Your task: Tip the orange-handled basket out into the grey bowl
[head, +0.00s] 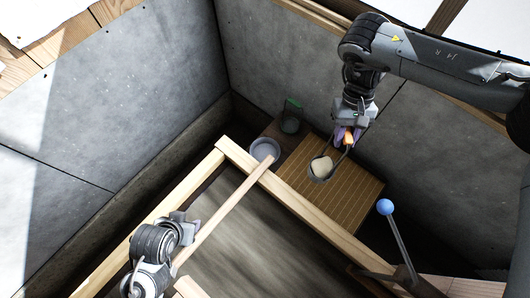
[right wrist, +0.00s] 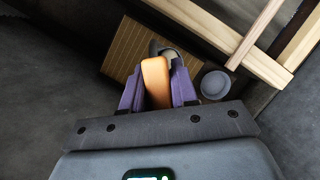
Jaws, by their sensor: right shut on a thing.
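The orange handle of the basket (right wrist: 155,80) stands between the purple fingers of my right gripper (head: 348,138), which is shut on it. In the head view the basket (head: 319,178) hangs off the handle to the lower left, with a pale rounded lump in it, over the slatted wooden board. I cannot tell how far above the board it is. The grey bowl (head: 265,149) stands left of the basket, behind the wooden beam; it also shows in the right wrist view (right wrist: 215,84). My left gripper (head: 187,229) is at the lower left beside a thin wooden bar; its fingers are unclear.
A green-handled dark container (head: 291,122) stands behind the bowl. The slatted board (head: 350,197) lies beneath the basket. A wooden frame beam (head: 290,195) runs in front of the bowl and board. A blue-knobbed lever (head: 385,207) rises at right. Grey walls enclose the back.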

